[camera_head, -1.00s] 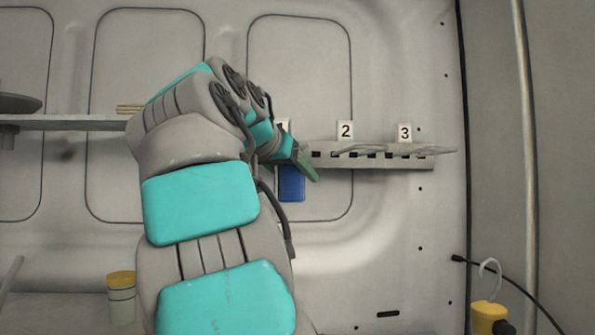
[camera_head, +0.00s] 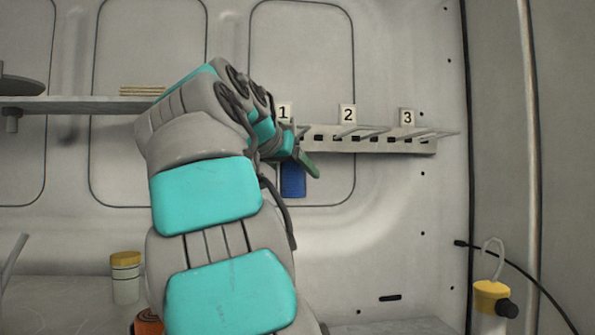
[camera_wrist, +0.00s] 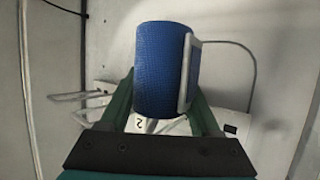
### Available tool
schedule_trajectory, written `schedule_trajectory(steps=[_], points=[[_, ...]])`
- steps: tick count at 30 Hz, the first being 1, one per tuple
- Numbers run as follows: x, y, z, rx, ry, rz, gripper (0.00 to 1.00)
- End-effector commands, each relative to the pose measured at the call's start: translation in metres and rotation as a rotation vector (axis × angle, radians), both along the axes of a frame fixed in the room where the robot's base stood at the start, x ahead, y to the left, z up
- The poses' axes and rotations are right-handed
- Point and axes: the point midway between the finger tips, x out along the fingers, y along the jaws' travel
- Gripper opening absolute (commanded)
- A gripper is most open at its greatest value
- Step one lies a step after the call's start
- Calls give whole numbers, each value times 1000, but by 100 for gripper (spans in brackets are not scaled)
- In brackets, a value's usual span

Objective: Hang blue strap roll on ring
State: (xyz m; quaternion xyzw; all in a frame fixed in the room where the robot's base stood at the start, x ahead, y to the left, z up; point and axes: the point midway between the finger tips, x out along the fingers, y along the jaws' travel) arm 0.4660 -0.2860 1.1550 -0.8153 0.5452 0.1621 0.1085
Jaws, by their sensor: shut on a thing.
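The blue strap roll (camera_wrist: 160,70) is held between the two green fingers of my gripper (camera_wrist: 167,105), which is shut on it. In the head view the roll (camera_head: 293,181) shows below the rail near label 1, partly behind my gripper (camera_head: 306,166). The pale rail (camera_head: 375,143) on the wall carries several wire prongs and the labels 1, 2 and 3. In the wrist view a pale looped bar (camera_wrist: 187,72) lies along the roll's right side. I cannot tell whether it passes through the roll or only beside it.
A shelf (camera_head: 75,104) is at the left. A jar with a yellow lid (camera_head: 125,277) and an orange roll (camera_head: 149,322) stand low left, the roll partly hidden by my arm.

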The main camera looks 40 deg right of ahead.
Motion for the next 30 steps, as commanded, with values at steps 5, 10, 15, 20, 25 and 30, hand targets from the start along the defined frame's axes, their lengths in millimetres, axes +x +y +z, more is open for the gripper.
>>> schedule_trajectory(steps=[5, 10, 15, 20, 25, 30], points=[[0, 0, 0, -1, 0, 0, 76], [0, 0, 0, 0, 0, 0, 95], [0, 0, 0, 0, 0, 0, 99], [0, 1, 1, 0, 0, 0, 99], [-4, 11, 5, -1, -1, 0, 99], [-13, 32, 16, -2, -3, 1, 99]])
